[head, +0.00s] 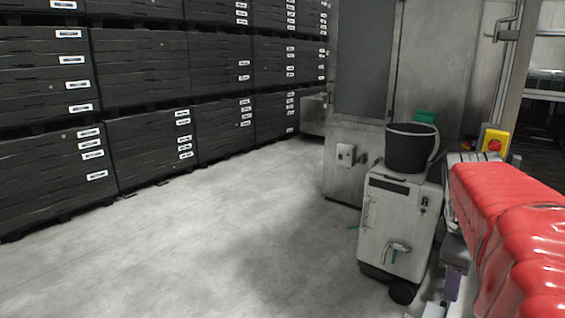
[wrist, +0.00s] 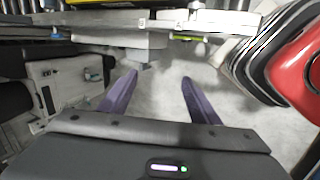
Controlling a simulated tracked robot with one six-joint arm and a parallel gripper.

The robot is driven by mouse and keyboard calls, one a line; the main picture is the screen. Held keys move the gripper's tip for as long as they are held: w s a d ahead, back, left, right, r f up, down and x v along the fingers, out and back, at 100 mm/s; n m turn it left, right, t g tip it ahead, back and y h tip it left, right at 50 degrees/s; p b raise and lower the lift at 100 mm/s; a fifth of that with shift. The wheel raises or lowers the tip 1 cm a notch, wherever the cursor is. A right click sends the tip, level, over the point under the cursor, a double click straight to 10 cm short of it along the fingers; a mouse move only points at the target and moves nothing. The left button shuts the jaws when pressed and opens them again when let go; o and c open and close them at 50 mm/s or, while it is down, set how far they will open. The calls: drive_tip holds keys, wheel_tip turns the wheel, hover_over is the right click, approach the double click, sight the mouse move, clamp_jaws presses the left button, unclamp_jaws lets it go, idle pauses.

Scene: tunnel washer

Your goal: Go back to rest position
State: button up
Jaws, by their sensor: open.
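My gripper (wrist: 160,77) shows in the wrist view with its two purple fingers spread apart. It is open, and only bare grey floor shows between the fingers. In the head view a purple finger of it (head: 452,286) shows low at the right, pointing down beside a white wheeled machine. The rest of my gripper is mostly hidden there.
The white wheeled machine (head: 397,220) carries a black bucket (head: 408,150). A yellow box with a red knob (head: 494,141) is behind. Red glossy ribbed shapes (head: 510,215) fill the right. Stacked black crates (head: 145,65) line the left. The floor (head: 220,220) between is clear.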

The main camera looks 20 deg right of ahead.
drive_tip(key=w+a+t, duration=0.2)
drive_tip(key=w+a, duration=0.3)
drive_tip(key=a, duration=0.4)
drive_tip(key=s+a+f+m+y, duration=0.1)
drive_tip(key=a+f, duration=0.1)
drive_tip(key=a, duration=0.6)
drive_tip(key=s+a+f+m+t+y, duration=0.1)
drive_tip(key=a+f+m, duration=0.1)
drive_tip(key=a, duration=0.7)
drive_tip(key=s+a+f+m+t+y, duration=0.1)
drive_tip(key=s+a+f+m+y, duration=0.1)
drive_tip(key=a, duration=0.7)
drive_tip(key=shift+f, duration=0.6)
drive_tip(key=shift+s, duration=0.1)
drive_tip(key=shift+c, duration=0.6)
